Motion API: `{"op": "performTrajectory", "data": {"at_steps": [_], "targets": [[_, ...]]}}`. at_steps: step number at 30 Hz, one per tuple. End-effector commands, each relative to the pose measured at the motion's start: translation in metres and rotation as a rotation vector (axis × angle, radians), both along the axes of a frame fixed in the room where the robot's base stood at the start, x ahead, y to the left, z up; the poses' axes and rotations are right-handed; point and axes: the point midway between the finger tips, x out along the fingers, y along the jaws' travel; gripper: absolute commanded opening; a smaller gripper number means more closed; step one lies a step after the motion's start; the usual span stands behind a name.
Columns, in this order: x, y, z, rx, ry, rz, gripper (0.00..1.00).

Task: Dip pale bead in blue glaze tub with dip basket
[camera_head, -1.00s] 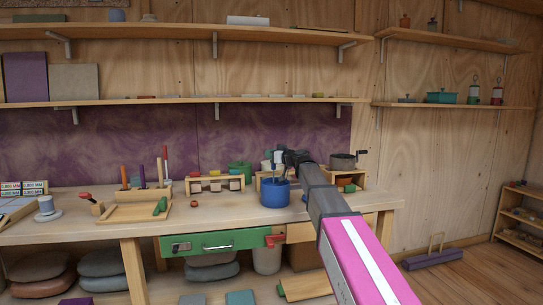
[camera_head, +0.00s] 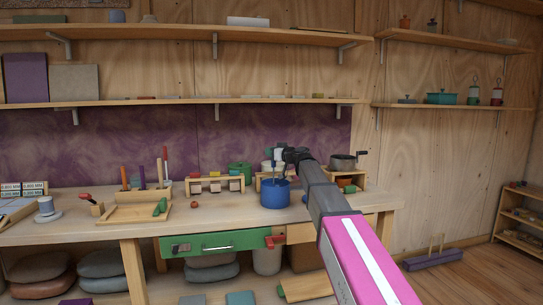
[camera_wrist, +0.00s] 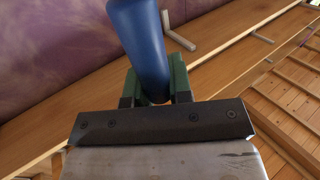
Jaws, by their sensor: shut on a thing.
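The blue glaze tub (camera_head: 275,193) stands on the workbench near its front edge, right of the middle in the head view. My gripper (camera_head: 276,157) is just above the tub. It is shut on the dip basket's blue handle (camera_wrist: 142,45), which shows between the green fingertips (camera_wrist: 158,85) in the wrist view. Thin dark parts of the dip basket (camera_head: 274,174) reach down from the gripper to the tub's mouth. The basket's lower end is hidden by the tub wall. I cannot make out the pale bead.
A green pot (camera_head: 240,171) stands behind the tub. A wooden rack with coloured pieces (camera_head: 214,184) is to the left and a grey pot with a crank (camera_head: 343,162) to the right. A small red ball (camera_head: 194,205) lies on the bench. Shelves run above.

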Motion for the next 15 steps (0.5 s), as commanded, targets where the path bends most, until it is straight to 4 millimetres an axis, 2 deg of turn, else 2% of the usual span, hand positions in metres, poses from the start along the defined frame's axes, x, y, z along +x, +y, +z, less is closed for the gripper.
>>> {"op": "performTrajectory", "data": {"at_steps": [15], "targets": [[0.000, 0.000, 0.027, -0.001, -0.001, 0.000, 0.00]]}}
